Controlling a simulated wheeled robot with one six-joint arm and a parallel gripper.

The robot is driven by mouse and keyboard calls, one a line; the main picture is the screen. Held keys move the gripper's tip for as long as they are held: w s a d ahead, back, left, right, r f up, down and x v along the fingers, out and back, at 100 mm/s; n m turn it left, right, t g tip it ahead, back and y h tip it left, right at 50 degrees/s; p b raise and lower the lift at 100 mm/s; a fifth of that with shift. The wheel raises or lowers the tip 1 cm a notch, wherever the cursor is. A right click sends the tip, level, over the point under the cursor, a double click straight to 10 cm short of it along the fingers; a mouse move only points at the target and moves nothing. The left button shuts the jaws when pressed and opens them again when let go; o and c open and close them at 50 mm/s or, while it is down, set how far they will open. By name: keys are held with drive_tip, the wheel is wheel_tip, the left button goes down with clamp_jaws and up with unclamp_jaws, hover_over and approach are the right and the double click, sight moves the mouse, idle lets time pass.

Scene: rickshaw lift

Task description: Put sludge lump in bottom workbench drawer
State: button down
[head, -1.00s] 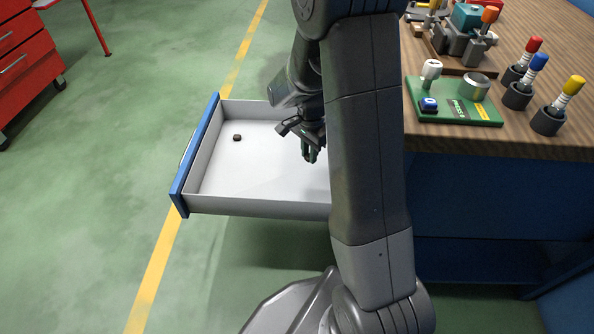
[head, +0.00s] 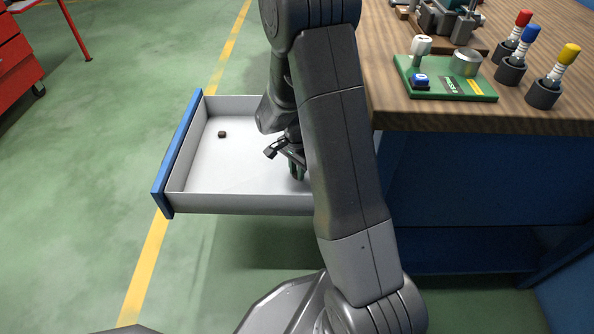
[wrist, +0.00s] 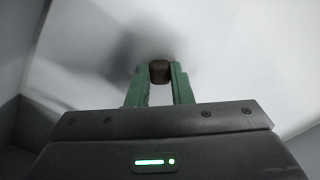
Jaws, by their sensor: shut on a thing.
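The workbench drawer (head: 178,158) is pulled out, with a blue front and a pale grey, open inside. My gripper (head: 297,172) is low inside it, towards its right end beside my arm. In the wrist view, my gripper's green fingers (wrist: 159,82) are shut on a small dark brown lump (wrist: 159,70), which looks like the sludge lump. The pale surface beyond is the drawer's inside; I cannot tell whether the lump touches it. The held lump is not clear in the head view. My arm hides the drawer's right end.
Another small dark piece (head: 221,134) lies in the drawer's left part. A red cabinet (head: 18,62) stands far left. Green floor is clear between.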

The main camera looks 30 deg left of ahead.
drive_tip(key=shift+f, duration=0.2)
drive_tip(key=c, duration=1.3)
unclamp_jaws()
drive_tip(key=shift+r, duration=0.1)
wheel_tip(320, 180, up, 12)
drive_tip(key=p, duration=0.4)
drive_tip(key=shift+r, duration=0.15)
